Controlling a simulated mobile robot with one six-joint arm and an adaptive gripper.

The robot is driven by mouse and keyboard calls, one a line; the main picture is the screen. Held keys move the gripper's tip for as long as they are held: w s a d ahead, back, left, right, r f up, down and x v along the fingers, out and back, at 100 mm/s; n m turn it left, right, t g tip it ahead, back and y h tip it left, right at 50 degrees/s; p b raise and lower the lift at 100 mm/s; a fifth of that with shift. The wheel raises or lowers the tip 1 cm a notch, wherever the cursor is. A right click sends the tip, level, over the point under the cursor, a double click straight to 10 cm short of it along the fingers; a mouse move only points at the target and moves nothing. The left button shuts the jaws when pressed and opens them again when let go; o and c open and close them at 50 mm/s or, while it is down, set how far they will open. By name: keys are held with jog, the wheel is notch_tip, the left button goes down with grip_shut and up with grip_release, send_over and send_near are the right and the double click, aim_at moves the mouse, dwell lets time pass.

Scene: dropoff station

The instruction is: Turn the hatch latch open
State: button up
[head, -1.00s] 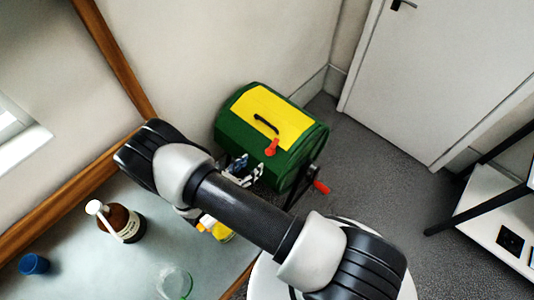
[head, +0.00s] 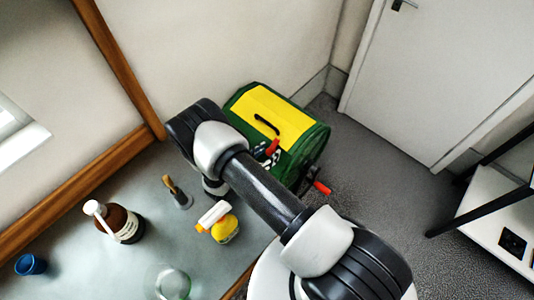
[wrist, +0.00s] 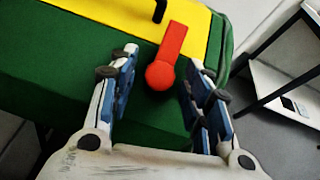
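The hatch is a yellow panel (head: 261,107) with a black handle (head: 265,124) on a dark green drum (head: 310,140). Its red latch (head: 272,147) sits at the panel's lower edge and is partly hidden by my arm in the head view. In the wrist view the latch (wrist: 166,62) is a red bar with a round knob, the knob end towards my gripper (wrist: 158,90). My gripper is open, its fingers on either side of the knob, with visible gaps on both sides. In the head view my arm hides most of the gripper.
A red crank handle (head: 322,188) sticks out at the drum's right. On the bench (head: 95,240) stand a brown bottle (head: 118,224), a blue cup (head: 31,265), a yellow spray bottle (head: 226,229), a brush (head: 176,191) and a glass (head: 172,283). A white door (head: 440,70) is behind.

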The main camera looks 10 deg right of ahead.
jog(key=c, duration=0.9)
jog(key=shift+c, duration=0.2)
jog(key=shift+n, duration=0.3)
jog(key=n, duration=0.2)
jog(key=n+t+y, duration=0.1)
jog(key=n, duration=0.1)
jog(key=shift+s+d+y, duration=0.1)
jog(key=shift+d+y, duration=0.05)
jog(key=shift+y, duration=0.15)
jog(key=n+y, duration=0.1)
jog(key=n, duration=0.1)
jog(key=n+y, duration=0.1)
jog(key=n, duration=0.2)
jog(key=shift+d+r+p, duration=0.1)
jog(key=shift+r+p, duration=0.05)
jog(key=shift+p, duration=0.25)
jog(key=n+y, duration=0.1)
jog(key=n, duration=0.1)
jog(key=n+y+p, duration=0.1)
jog(key=n, duration=0.2)
jog(key=shift+d+r, duration=0.1)
jog(key=n+g+y, duration=0.1)
jog(key=n, duration=0.3)
jog(key=shift+n+p, duration=0.4)
jog(key=shift+y, duration=0.3)
